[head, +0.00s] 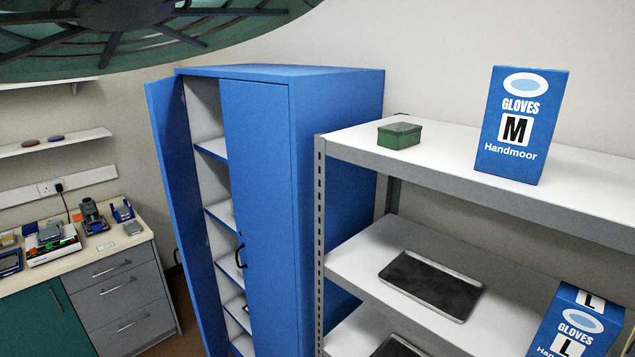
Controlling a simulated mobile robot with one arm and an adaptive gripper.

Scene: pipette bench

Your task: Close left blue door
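A tall blue cabinet (336,140) stands in the middle of the head view. Its left blue door (172,165) is swung open toward the left, its outer edge away from the cabinet body. The right blue door (256,210) covers the right part of the front and looks shut, with a dark handle (240,257) near its left edge. Through the gap white inner shelves (213,148) with blue front edges show. My gripper is not in view.
A grey shelving unit (319,240) stands right of the cabinet, holding a green box (399,135), a blue gloves box (518,125) and trays (432,284). A bench with drawers (122,287) and small devices stands left. A round dark-green frame (130,35) hangs across the top left.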

